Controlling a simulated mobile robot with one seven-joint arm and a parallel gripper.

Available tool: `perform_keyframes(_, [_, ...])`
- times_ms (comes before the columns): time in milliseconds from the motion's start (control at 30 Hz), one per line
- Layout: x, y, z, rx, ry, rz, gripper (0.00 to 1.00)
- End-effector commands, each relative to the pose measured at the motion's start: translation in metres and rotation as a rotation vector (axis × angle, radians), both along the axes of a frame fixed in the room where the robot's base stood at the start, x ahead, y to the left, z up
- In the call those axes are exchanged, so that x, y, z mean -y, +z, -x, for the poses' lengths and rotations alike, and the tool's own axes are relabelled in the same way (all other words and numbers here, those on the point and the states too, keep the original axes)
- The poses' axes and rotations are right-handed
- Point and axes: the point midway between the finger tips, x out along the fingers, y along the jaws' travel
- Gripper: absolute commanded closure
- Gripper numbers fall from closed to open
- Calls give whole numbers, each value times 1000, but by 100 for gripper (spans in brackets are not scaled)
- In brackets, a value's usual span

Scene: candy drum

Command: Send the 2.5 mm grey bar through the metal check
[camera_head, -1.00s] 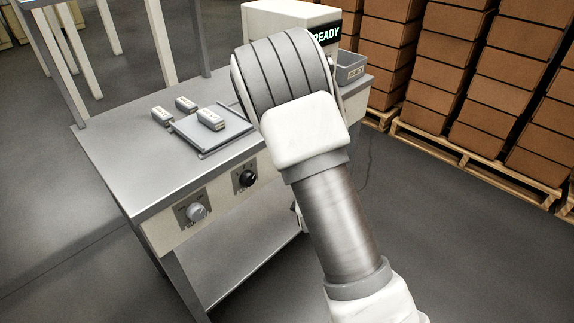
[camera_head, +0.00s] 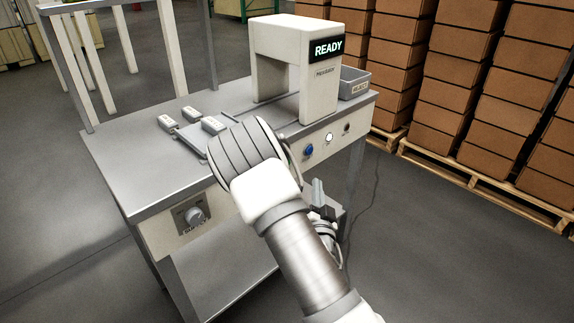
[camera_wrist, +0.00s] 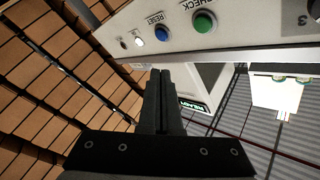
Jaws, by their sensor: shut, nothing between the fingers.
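The metal check (camera_head: 292,70) is a cream arch on the steel table, and its display (camera_head: 328,48) reads READY. My gripper (camera_head: 318,186) is shut and empty, in front of the table's front panel. In the wrist view its fingers (camera_wrist: 160,80) are below the green CHECK button (camera_wrist: 205,22) and blue RESET button (camera_wrist: 162,34).
A grey reject bin (camera_head: 354,84) stands right of the arch. The front panel carries a knob (camera_head: 195,216), a blue button (camera_head: 309,150) and a white light (camera_head: 328,137). My arm hides part of the panel and plate. Stacked cartons (camera_head: 455,70) on pallets stand at right.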

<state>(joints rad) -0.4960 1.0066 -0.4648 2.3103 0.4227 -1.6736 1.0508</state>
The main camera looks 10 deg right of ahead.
Motion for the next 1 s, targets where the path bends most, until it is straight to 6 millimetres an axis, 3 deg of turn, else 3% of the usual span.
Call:
perform_keyframes(600, [-44, -2, -60, 1, 1, -3, 100])
perform_keyframes(1000, [-51, 0, -69, -1, 0, 0, 100])
